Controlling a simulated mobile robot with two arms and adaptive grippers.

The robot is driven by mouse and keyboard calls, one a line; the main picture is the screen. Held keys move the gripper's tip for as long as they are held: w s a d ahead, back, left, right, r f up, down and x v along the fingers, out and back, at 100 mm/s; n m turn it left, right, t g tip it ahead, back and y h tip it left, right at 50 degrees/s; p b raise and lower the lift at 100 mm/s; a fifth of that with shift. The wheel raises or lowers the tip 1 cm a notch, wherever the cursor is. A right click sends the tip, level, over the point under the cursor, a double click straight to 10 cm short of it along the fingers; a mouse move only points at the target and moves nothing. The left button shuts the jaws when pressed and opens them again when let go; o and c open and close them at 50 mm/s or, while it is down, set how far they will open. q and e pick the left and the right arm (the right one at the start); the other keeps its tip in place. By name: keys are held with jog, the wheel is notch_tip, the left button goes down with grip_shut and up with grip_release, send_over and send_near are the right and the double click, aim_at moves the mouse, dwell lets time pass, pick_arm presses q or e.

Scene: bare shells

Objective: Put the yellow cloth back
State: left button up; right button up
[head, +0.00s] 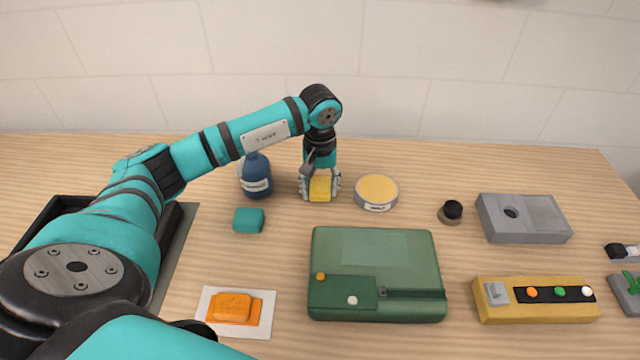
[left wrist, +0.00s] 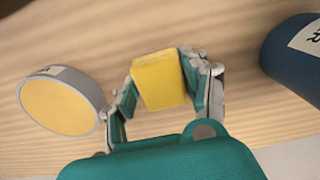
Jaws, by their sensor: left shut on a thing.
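The yellow cloth (head: 320,189) is a small folded block at the back middle of the table. My left gripper (head: 320,187) points down at it and is shut on it. In the left wrist view the cloth (left wrist: 158,80) sits between the two fingers of the left gripper (left wrist: 165,88). Whether the cloth touches the table is hard to tell. My right gripper is not in view.
A blue bottle (head: 256,178) stands left of the gripper and a round yellow-topped tin (head: 377,191) right of it. A teal block (head: 249,220), a green case (head: 400,255) and an orange cloth on a white sheet (head: 210,300) lie nearer. A dark tray (head: 62,204) is at the left.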

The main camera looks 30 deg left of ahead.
aim_at(320, 186)
pick_arm(q)
jog(key=o, duration=0.7)
jog(key=shift+f, duration=0.1)
jog(key=o, duration=0.4)
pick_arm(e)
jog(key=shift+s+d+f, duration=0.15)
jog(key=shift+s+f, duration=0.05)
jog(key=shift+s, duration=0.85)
pick_arm(q)
jog(key=shift+r, duration=0.25)
jog(key=shift+w+r, duration=0.1)
jog(key=shift+r, duration=0.25)
notch_tip(320, 186, up, 11)
jog(key=shift+r+b, duration=0.1)
jog(key=shift+b, duration=0.85)
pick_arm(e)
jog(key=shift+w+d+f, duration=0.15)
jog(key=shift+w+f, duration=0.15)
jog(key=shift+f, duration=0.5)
